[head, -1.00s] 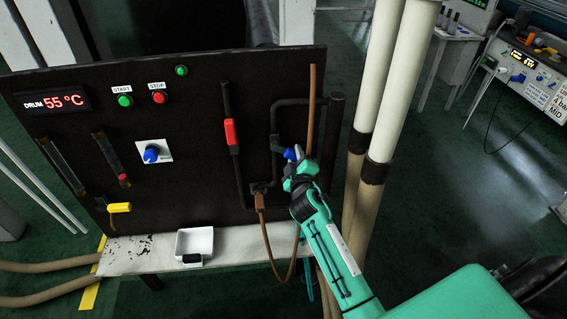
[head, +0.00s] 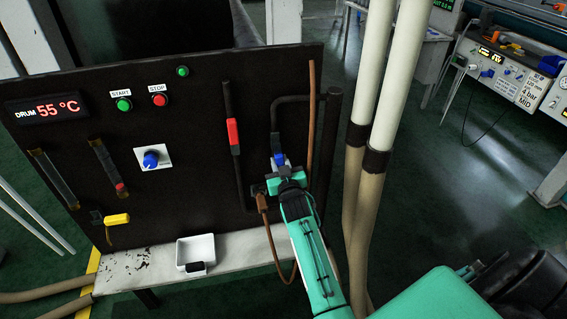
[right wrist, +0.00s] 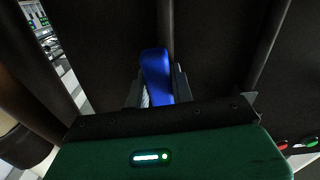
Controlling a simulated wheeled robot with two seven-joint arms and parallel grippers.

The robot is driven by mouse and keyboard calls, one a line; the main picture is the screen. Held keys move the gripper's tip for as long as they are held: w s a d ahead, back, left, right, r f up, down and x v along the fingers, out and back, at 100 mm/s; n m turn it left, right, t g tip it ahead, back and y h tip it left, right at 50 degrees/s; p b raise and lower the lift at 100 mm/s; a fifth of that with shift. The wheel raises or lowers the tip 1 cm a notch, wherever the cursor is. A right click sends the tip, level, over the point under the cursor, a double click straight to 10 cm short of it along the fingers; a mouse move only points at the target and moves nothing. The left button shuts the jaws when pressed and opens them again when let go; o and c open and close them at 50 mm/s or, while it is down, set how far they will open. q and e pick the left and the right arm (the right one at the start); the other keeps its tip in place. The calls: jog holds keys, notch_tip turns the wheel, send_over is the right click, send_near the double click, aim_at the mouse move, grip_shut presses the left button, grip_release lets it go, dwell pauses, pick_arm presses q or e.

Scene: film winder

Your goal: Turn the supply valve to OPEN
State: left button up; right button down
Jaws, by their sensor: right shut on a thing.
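The blue valve lever (head: 279,158) sits on the dark pipe at the right part of the black panel. It now lies roughly in line with the upright pipe. I see no OPEN mark or label beside it. My right gripper (head: 283,171) is at this lever, shut on it, and covers its lower part and the valve body. In the right wrist view the blue lever (right wrist: 156,76) stands between the two fingers (right wrist: 158,92).
A red lever (head: 233,132) is on the pipe to the left. A yellow handle (head: 117,219) sits low on the panel (head: 190,210). A white tray (head: 196,249) stands on the ledge below. Thick upright pipes (head: 371,130) stand close on the right of my right arm.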

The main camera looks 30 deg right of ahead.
jog(key=shift+w+a+m, duration=0.1)
jog(key=shift+a+m, duration=0.3)
jog(key=shift+m, duration=0.2)
jog(key=shift+a, duration=0.1)
jog(key=c, duration=1.2)
grip_release()
